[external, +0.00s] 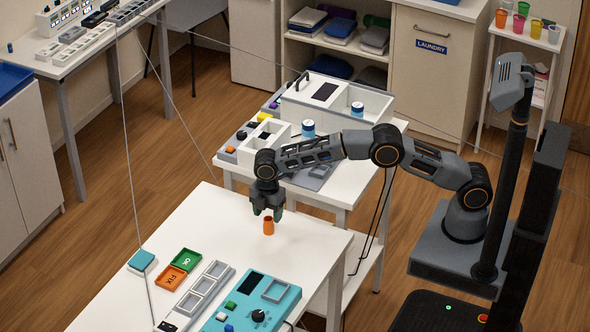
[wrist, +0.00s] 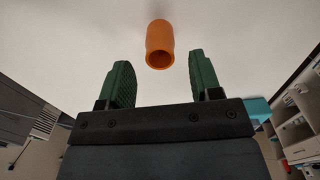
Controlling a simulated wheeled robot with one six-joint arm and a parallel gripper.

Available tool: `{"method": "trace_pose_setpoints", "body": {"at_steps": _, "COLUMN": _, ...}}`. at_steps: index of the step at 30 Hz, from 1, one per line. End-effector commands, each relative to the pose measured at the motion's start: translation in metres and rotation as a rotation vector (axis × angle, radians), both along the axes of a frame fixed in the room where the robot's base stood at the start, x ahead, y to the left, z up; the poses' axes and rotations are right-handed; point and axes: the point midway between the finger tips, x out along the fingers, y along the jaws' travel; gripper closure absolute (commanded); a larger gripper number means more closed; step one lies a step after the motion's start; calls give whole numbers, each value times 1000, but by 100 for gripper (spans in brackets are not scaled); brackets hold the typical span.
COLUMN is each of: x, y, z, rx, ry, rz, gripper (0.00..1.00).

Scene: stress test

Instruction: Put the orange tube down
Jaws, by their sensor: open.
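The orange tube (external: 268,226) stands upright on the white table, near its far end. In the wrist view the tube (wrist: 160,44) shows just beyond the fingertips and between their lines, with its open end visible. My gripper (external: 267,213) is above the tube in the external view, pointing down. In the wrist view my gripper (wrist: 161,72) has its two green fingers wide apart, with nothing between them. The fingers do not appear to touch the tube.
The white table (external: 215,215) is bare around the tube. Nearer the camera are a green OK tray (external: 187,258), an orange FIX tray (external: 171,278), a row of grey compartments (external: 203,287) and a teal control panel (external: 243,312). A second table with bins (external: 345,103) stands behind.

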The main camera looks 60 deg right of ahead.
Motion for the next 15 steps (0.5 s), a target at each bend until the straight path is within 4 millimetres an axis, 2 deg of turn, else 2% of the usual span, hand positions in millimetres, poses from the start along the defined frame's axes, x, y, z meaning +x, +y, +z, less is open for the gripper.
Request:
{"method": "trace_pose_setpoints", "body": {"at_steps": 6, "x": 0, "y": 0, "z": 43, "rx": 1, "ry": -3, "rz": 0, "gripper": 42}}
{"method": "trace_pose_setpoints", "body": {"at_steps": 15, "x": 0, "y": 0, "z": 76, "rx": 0, "ry": 0, "rz": 0, "gripper": 42}}
